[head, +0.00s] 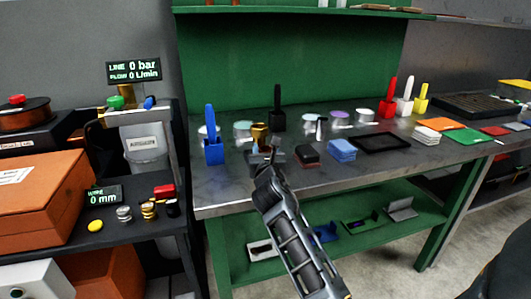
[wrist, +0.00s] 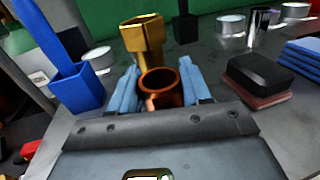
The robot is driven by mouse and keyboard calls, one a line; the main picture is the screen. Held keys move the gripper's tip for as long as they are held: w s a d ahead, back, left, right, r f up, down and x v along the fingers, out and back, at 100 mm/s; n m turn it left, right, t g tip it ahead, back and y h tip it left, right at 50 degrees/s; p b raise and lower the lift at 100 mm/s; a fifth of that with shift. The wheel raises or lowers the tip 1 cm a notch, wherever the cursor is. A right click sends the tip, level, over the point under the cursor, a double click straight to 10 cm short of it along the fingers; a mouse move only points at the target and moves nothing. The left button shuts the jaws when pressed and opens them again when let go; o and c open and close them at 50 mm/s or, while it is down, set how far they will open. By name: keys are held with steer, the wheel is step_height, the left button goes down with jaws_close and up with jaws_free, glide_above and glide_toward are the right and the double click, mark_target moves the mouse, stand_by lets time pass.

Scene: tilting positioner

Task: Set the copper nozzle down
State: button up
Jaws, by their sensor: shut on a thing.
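The copper nozzle (wrist: 160,88) shows in the wrist view as an open, ring-topped copper piece between the two light-blue finger pads. My gripper (wrist: 161,82) is shut on it. In the head view my gripper (head: 263,157) is over the front part of the grey bench, and I cannot make out the copper nozzle there. A brass-coloured piece (wrist: 143,36) stands just beyond the nozzle; it also shows in the head view (head: 260,135). I cannot tell whether the two touch, or whether the nozzle's underside, hidden by my gripper, meets the bench.
A blue holder (head: 213,151) stands left of my gripper and a black one (head: 278,121) behind it. Dark and red pads (head: 307,156), blue pads (head: 341,149) and a black tray (head: 382,142) lie to the right. Several round tins stand behind. Bare bench (head: 230,185) shows at the front left.

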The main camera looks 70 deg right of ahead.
steer(key=shift+f, duration=0.1)
steer(key=o, duration=1.3)
